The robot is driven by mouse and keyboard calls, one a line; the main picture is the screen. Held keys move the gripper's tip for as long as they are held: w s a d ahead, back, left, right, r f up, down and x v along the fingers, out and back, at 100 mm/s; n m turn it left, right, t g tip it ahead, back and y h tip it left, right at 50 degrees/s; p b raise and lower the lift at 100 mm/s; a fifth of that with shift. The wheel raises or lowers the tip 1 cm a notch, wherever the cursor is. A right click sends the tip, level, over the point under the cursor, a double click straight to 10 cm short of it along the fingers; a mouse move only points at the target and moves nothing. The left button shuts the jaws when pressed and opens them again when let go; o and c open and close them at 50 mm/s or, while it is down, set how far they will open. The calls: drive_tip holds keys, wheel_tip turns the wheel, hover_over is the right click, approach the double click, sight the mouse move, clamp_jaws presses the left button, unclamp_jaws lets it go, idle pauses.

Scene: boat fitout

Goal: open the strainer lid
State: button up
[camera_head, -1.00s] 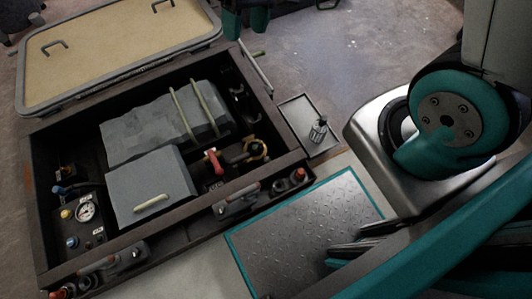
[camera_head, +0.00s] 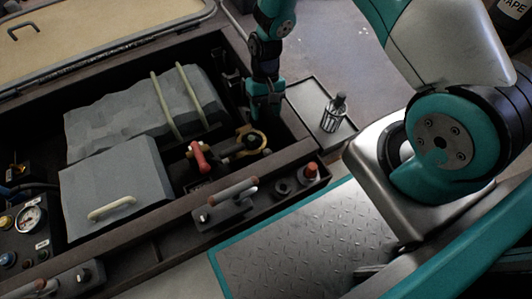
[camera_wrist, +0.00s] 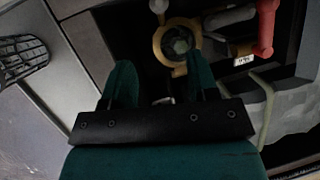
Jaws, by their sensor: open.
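The strainer, with a round brass-rimmed top (camera_head: 258,141), sits at the right end of the open engine bay. In the wrist view its brass ring (camera_wrist: 161,45) surrounds a dark grey centre, and a small tab shows at its near edge. I cannot tell whether the lid is loose or seated. My gripper (camera_head: 265,112) points down just behind and above the strainer. In the wrist view its teal fingers (camera_wrist: 160,75) are apart and empty, with the ring ahead of and between the tips. I see no contact with the lid.
A red-handled valve (camera_head: 198,156) stands left of the strainer. A grey engine cover (camera_head: 115,187) with a pale handle fills the bay's middle. The bay's dark rim (camera_head: 292,158) borders the strainer.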

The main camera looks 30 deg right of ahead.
sight(266, 151)
drive_tip(key=b+x, duration=0.7)
drive_tip(key=x, duration=0.7)
drive_tip(key=shift+s+f, duration=0.15)
drive_tip(key=shift+f, duration=0.15)
drive_tip(key=shift+r, duration=0.1)
clamp_jaws()
